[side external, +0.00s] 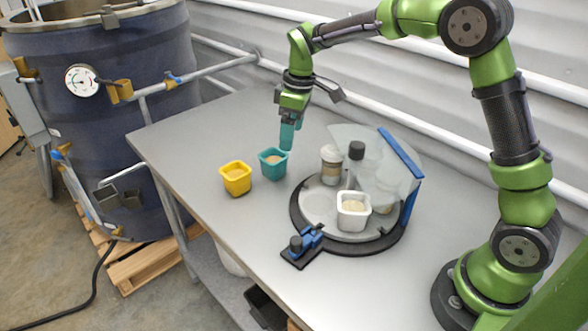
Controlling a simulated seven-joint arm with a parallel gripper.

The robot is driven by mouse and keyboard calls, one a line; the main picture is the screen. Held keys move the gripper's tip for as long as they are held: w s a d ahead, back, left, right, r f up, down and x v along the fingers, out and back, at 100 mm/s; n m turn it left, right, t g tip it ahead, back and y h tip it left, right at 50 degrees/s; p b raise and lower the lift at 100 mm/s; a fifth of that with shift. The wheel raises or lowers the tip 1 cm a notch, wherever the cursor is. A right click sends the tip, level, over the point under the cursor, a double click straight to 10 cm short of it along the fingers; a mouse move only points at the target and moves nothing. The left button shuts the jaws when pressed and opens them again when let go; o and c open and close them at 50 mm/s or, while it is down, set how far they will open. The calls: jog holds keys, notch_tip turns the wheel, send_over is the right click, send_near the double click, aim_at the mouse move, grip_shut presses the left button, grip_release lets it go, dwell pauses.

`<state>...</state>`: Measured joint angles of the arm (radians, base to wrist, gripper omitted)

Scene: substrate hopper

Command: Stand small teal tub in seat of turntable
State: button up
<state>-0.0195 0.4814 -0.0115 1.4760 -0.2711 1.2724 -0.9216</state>
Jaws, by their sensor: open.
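The small teal tub (273,165) stands upright on the grey table, with tan material inside. My gripper (287,148) points down just above and slightly right of the tub's rim. Its teal fingers are open, and the tub stands on the table below them. From this angle I cannot tell whether a finger overlaps the rim. The turntable (300,222) is a round grey disc with a black rim, right of the tub. A round pale seat (318,207) on its left side is empty. A white tub (353,224) stands at its front right.
A yellow tub (236,180) stands left of the teal one. A jar (331,168) and a black-capped bottle (356,152) stand at the turntable's back. A clear guard with a blue edge (401,153) covers its right side. A blue clamp (303,243) sits in front.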

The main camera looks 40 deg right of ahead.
aim_at(273, 156)
jog(key=w+f+n+g, duration=0.1)
jog(key=w+f+n, duration=0.3)
jog(key=w+n, duration=0.6)
jog(key=shift+s+d+f+n+h, duration=0.15)
jog(key=shift+s+f+n, duration=0.2)
jog(key=shift+f, duration=1.1)
jog(key=shift+s+d+f+n+h, duration=0.15)
jog(key=shift+f+n, duration=0.3)
jog(key=shift+f, duration=1.05)
jog(key=shift+s+d+f+n+h, duration=0.15)
jog(key=shift+s+f+n, duration=0.2)
jog(key=shift+f, duration=1.1)
jog(key=c, duration=0.7)
jog(key=shift+r, duration=0.15)
jog(key=shift+r, duration=2.45)
